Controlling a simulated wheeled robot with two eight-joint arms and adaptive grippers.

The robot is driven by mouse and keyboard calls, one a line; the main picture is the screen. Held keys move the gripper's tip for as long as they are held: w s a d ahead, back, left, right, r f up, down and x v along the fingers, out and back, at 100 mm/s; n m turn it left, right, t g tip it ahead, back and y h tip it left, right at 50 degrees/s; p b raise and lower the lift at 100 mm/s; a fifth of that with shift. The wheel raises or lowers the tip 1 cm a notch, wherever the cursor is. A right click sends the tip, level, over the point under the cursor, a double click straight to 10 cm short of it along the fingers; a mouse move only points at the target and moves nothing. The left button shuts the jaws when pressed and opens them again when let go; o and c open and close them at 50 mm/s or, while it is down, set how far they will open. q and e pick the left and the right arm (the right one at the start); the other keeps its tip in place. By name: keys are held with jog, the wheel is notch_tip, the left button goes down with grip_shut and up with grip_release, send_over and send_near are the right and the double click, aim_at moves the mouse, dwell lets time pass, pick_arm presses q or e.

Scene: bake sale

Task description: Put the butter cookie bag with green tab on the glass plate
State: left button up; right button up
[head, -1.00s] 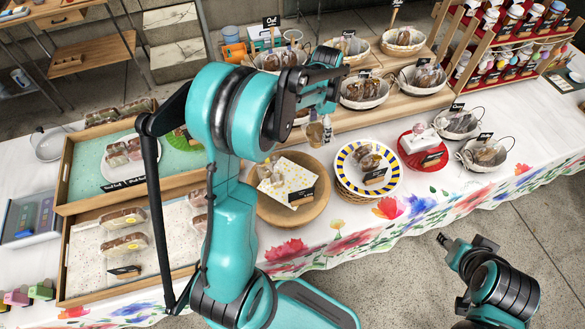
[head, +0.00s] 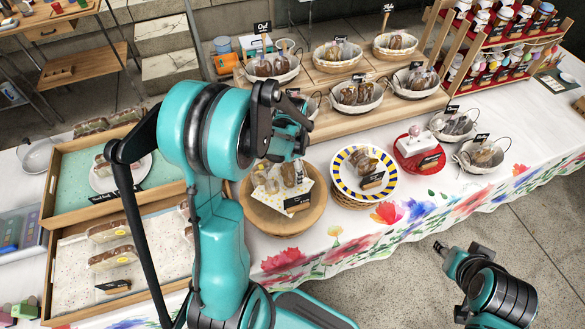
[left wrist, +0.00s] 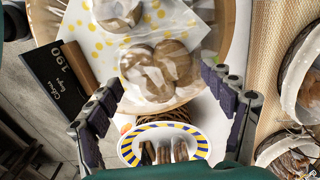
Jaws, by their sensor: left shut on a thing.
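My left gripper (head: 291,150) is shut on a clear bag of round brown cookies (head: 291,172), over the round wooden board. In the left wrist view the bag (left wrist: 160,70) hangs between the fingertips (left wrist: 165,98). Another cookie bag (head: 267,181) lies on the yellow-dotted napkin (head: 274,201) on the board (head: 272,220).
A blue-and-yellow-rimmed plate (head: 387,187) with cookies stands right of the board, with a red plate (head: 403,164) beyond it. Baskets on a wooden riser (head: 330,122) stand behind. Wooden trays (head: 57,212) of bagged loaves fill the left. A small black sign (head: 298,202) stands on the board.

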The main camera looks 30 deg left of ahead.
aim_at(293, 171)
pick_arm(q)
jog(key=o, duration=0.7)
jog(key=shift+f, duration=0.1)
jog(key=shift+o, duration=0.2)
jog(key=shift+r, duration=0.35)
notch_tip(293, 171, up, 12)
jog(key=f+p, duration=0.1)
jog(key=p, duration=0.2)
jog(key=s+d+r+n+t, duration=0.7)
jog(key=s+d+n, duration=0.1)
jog(key=s+d, duration=0.2)
jog(key=shift+s+d+r, duration=0.15)
jog(key=shift+s+d, duration=0.2)
jog(key=shift+s, duration=0.2)
